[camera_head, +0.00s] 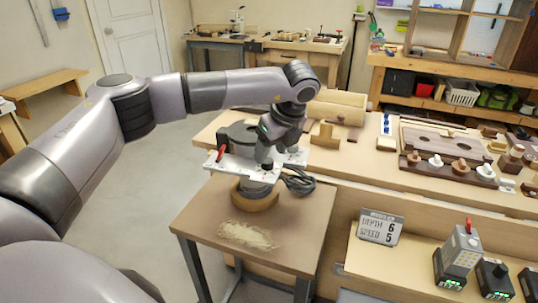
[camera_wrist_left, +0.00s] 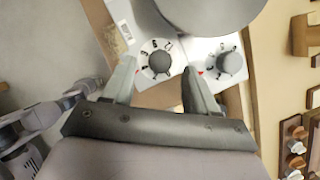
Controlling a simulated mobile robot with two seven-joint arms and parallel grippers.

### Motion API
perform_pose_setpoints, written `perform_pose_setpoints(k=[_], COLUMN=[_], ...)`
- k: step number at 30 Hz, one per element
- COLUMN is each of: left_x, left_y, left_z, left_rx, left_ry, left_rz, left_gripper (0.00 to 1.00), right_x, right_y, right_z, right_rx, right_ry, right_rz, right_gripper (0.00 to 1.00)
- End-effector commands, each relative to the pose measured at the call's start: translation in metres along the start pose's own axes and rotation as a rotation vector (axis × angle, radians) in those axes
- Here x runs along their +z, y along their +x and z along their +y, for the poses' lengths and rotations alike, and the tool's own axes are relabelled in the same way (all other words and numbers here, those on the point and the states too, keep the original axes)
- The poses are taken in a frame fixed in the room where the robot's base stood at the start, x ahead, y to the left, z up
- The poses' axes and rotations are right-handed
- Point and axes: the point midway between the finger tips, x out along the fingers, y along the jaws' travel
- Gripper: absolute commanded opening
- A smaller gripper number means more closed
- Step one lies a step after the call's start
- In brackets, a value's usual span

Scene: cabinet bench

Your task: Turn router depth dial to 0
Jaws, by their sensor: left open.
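The router (camera_head: 258,180) stands on a small brown table, its white top plate under my left gripper (camera_head: 268,158). In the left wrist view, two grey knobs with numbered white scales and red marks show: a left dial (camera_wrist_left: 159,62) and a right dial (camera_wrist_left: 231,63). The left gripper (camera_wrist_left: 158,80) is open, its fingers on either side of the left dial. I cannot tell whether they touch it. Labels telling which is the depth dial are not legible. A sign (camera_head: 381,227) reads depth 6, speed 5. My right gripper is not in view.
The small table (camera_head: 215,215) has a pale dust patch and clear room in front. A workbench (camera_head: 372,165) with wooden parts stands behind. Power tools (camera_head: 459,257) stand on a shelf at right.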

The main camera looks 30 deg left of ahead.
Motion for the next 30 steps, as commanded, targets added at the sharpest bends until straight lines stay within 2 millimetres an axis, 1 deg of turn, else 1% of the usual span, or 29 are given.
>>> perform_pose_setpoints(k=[3, 6, 10, 16, 17, 18, 20, 21, 22, 30], left_x=[0.0, 0.0, -0.001, -0.001, -0.001, -0.001, -0.001, -0.001, -0.001, -0.001], left_y=[0.017, 0.026, 0.032, 0.033, 0.033, 0.033, 0.033, 0.033, 0.032, 0.033], left_z=[0.0, 0.0, 0.0, 0.0, 0.0, 0.0, 0.0, 0.0, 0.0, 0.0], left_rx=[0.002, 0.0, -0.002, -0.002, -0.002, -0.002, -0.002, -0.002, -0.002, -0.008], left_ry=[0.0, 0.001, 0.002, 0.002, 0.002, 0.002, 0.002, 0.002, 0.002, 0.018], left_rz=[0.0, 0.001, 0.001, 0.002, 0.002, 0.002, 0.002, 0.002, 0.002, 0.003], left_gripper=[0.58, 0.58, 0.58, 0.58, 0.54, 0.41, 0.22, 0.09, 0.03, 0.03], right_x=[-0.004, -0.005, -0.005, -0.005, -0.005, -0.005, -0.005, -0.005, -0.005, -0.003], right_y=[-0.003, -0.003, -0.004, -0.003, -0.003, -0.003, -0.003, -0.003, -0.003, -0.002], right_z=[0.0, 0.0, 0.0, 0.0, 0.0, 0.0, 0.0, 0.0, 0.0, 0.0], right_rx=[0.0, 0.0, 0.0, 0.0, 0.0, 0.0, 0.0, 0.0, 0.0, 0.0], right_ry=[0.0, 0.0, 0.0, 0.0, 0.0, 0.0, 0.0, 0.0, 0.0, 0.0], right_rz=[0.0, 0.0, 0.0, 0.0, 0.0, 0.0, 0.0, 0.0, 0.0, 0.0], right_gripper=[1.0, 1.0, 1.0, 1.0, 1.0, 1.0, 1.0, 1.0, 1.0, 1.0])
